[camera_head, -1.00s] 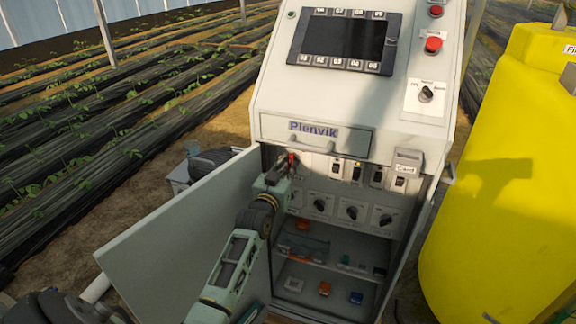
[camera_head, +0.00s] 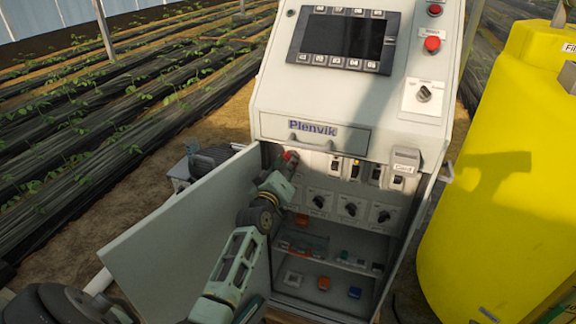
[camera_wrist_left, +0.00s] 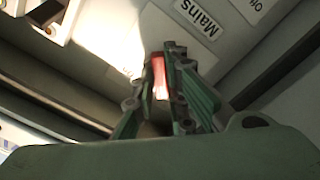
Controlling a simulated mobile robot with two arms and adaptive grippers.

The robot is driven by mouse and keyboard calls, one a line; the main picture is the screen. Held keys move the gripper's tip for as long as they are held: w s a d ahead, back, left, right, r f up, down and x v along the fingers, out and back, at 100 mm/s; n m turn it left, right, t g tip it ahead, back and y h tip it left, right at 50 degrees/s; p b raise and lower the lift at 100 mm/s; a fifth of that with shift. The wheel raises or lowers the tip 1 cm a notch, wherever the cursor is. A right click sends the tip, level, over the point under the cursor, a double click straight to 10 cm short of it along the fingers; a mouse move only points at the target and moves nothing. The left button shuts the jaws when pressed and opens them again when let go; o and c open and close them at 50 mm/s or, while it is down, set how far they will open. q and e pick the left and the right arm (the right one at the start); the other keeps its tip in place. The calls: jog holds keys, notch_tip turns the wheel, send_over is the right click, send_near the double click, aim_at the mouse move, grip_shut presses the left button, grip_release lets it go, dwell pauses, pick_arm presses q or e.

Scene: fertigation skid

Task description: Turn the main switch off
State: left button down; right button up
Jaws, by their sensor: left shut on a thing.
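The main switch has a red handle (camera_wrist_left: 160,78), seen in the left wrist view just below a label that reads "Mains" (camera_wrist_left: 196,18). My left gripper (camera_wrist_left: 158,75) is shut on this red handle, with a green finger on each side of it. In the head view the red handle (camera_head: 291,156) shows at the upper left inside the open cabinet, at the tip of my left gripper (camera_head: 284,163). The gripper hides much of the switch, and I cannot tell its exact position. My right gripper does not show.
The cabinet door (camera_head: 180,235) stands open to the left, close beside my left arm. Breakers and rotary knobs (camera_head: 351,209) sit right of the switch, with small items on shelves below. A yellow tank (camera_head: 500,180) stands at the right.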

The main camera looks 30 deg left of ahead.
pick_arm(q)
jog(key=shift+n, duration=0.3)
jog(key=c, duration=1.8)
grip_release()
jog(key=shift+o, duration=0.2)
jog(key=v, duration=1.2)
